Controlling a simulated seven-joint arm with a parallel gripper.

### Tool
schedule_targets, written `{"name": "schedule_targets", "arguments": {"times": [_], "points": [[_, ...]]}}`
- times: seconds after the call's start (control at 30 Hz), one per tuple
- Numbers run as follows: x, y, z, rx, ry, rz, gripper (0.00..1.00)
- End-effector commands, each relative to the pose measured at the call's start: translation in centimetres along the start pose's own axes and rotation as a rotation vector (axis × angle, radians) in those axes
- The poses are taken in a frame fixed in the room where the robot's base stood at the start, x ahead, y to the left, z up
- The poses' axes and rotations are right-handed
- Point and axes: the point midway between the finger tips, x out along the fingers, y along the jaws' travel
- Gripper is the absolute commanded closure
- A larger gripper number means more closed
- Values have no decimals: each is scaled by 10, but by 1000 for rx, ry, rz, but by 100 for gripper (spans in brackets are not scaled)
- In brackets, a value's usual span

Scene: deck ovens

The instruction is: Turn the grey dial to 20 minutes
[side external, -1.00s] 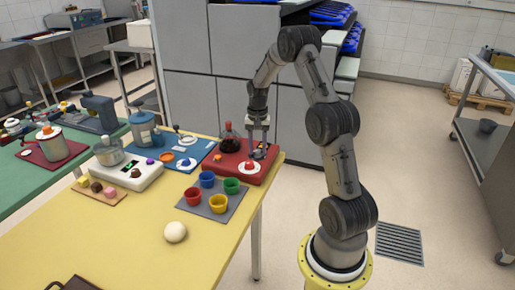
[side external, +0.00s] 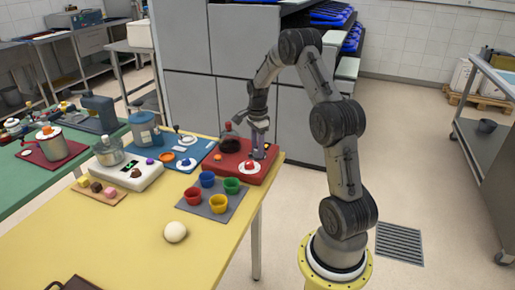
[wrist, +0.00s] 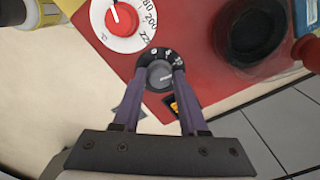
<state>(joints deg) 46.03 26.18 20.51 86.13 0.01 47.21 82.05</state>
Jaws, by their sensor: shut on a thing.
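The grey dial (wrist: 160,75) sits on a black scale ring (wrist: 154,56) with small white marks, on the red unit (wrist: 205,85). In the wrist view my gripper (wrist: 160,74) is shut on the grey dial, one finger on each side. The dial's pale pointer line is visible, but the numbers on its ring are too small to read surely. In the side external view my gripper (side external: 258,154) points down at the right end of the red unit (side external: 228,175) and hides the grey dial.
A red dial (wrist: 122,18) with a white numbered scale is beside the grey dial. A dark round vessel (wrist: 254,32) stands on the same unit. A grey mat (side external: 212,214) with several coloured cups lies in front. A blue unit (side external: 190,153) stands to the left.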

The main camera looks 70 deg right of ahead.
Motion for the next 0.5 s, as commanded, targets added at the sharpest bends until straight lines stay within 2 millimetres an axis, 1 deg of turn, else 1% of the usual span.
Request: {"name": "schedule_targets", "arguments": {"times": [0.5], "points": [[-1,0,0,490,0,-1,100]]}}
